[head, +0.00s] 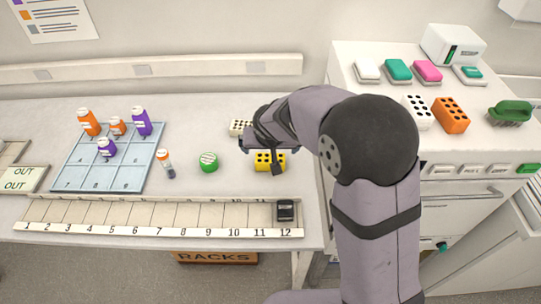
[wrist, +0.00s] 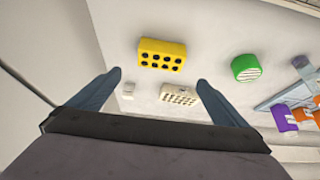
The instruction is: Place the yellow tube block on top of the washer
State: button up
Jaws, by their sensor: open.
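The yellow tube block (head: 264,167) has dark holes in its top and sits on the bench near its right end. In the wrist view the yellow block (wrist: 176,48) lies ahead of my fingertips, apart from both. I take the white cabinet at the right with a front panel and handle as the washer (head: 385,135). Its top holds a white tube block (head: 416,113) and an orange tube block (head: 451,115).
A white tube block (head: 238,128) stands behind the yellow one. A green round item (head: 208,162) and a capped vial (head: 165,163) are to the left, beyond them a blue grid tray (head: 70,170) with bottles. A numbered rack strip (head: 140,215) lines the front.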

aim_at(270, 158)
jog(key=shift+w+a+f, duration=0.1)
jog(key=shift+f, duration=1.1)
jog(key=shift+f, duration=0.1)
jog(key=shift+p+x, duration=0.55)
jog(key=shift+x, duration=3)
jog(key=c, duration=1.3)
jog(key=shift+c, duration=0.2)
jog(key=shift+r+p, duration=0.85)
jog(key=shift+r, duration=4.15)
